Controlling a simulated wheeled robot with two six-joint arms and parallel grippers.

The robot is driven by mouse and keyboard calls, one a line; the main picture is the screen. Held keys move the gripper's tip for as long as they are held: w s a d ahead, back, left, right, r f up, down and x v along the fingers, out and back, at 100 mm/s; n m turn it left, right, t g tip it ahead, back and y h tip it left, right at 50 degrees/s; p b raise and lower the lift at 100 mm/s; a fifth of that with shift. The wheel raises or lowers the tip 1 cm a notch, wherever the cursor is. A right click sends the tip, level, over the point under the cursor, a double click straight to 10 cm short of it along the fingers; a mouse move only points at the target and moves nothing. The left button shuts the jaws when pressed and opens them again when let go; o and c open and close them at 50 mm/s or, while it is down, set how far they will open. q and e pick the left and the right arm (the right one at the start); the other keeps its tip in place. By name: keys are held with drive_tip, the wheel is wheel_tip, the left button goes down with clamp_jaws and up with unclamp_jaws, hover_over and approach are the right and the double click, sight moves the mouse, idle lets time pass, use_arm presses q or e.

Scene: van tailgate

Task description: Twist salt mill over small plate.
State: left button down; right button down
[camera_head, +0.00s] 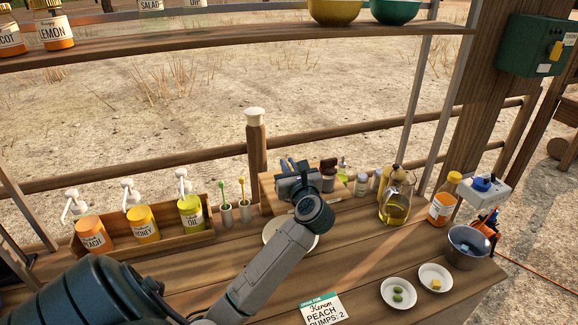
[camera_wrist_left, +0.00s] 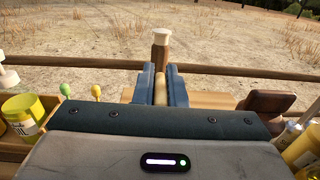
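My left gripper (camera_head: 296,165) is over the wooden board at the back of the counter. In the left wrist view, its blue fingers (camera_wrist_left: 162,85) stand close on both sides of a pale wooden cylinder (camera_wrist_left: 160,92), which looks like the salt mill. It fills the gap between them; its lower part is hidden. In the head view the gripper hides it. One small white plate (camera_head: 397,301) with green pieces lies at the front right. Another small plate (camera_head: 435,287) with a yellow piece lies beside it. My right gripper is not in view.
A dark brown mill (camera_head: 328,172) and small jars stand right of the gripper. An oil jug (camera_head: 395,200) and a metal bucket (camera_head: 467,250) are farther right. A pump-bottle rack (camera_head: 150,249) is left. A larger plate (camera_head: 311,242) lies partly under my arm.

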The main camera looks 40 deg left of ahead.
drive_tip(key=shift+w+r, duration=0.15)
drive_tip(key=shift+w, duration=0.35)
use_arm(q)
drive_tip(key=shift+m+t+h, duration=0.3)
drive_tip(key=shift+t, duration=0.1)
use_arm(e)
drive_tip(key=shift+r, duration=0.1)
